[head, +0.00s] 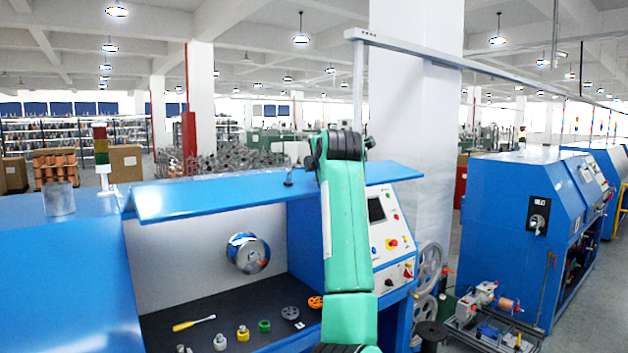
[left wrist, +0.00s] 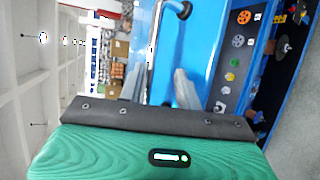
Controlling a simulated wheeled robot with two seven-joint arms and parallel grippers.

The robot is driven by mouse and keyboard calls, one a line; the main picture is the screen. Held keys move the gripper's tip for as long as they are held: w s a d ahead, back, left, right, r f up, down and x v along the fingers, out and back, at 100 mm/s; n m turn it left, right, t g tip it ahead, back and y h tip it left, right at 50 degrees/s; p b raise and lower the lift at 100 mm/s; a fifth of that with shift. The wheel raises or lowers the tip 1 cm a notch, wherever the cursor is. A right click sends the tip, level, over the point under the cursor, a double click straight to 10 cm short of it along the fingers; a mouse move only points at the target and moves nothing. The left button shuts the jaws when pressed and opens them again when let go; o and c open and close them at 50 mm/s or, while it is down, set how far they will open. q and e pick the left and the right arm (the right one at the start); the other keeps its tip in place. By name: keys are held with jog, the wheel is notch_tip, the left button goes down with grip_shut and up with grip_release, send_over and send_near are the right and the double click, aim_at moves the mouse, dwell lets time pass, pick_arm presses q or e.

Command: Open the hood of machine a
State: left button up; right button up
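Machine a (head: 70,285) is the blue machine at left and centre in the head view. Its blue hood (head: 235,195) stands up as a roof-like panel, with the bay below exposed. In the left wrist view, turned sideways, the hood (left wrist: 205,45) lies beyond my left gripper (left wrist: 172,85). The two grey fingers look apart with blue between them. A curved metal bar (left wrist: 155,25), probably the hood's handle, is just ahead of them; contact cannot be told. A green arm of mine rises mid-picture in the head view and hides part of the hood. My right gripper is not in view.
The bay holds a metal spool (head: 247,253), a yellow screwdriver (head: 194,323) and several small pulleys. A control panel (head: 385,225) adjoins it on the right. Large grey wheels (head: 430,268) stand beside it.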

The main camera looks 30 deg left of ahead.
pick_arm(q)
jog(key=b+v, duration=0.4)
jog(key=v, duration=0.5)
jog(key=shift+s+d+r, duration=0.15)
jog(key=shift+s+d, duration=0.05)
jog(key=shift+d, duration=0.1)
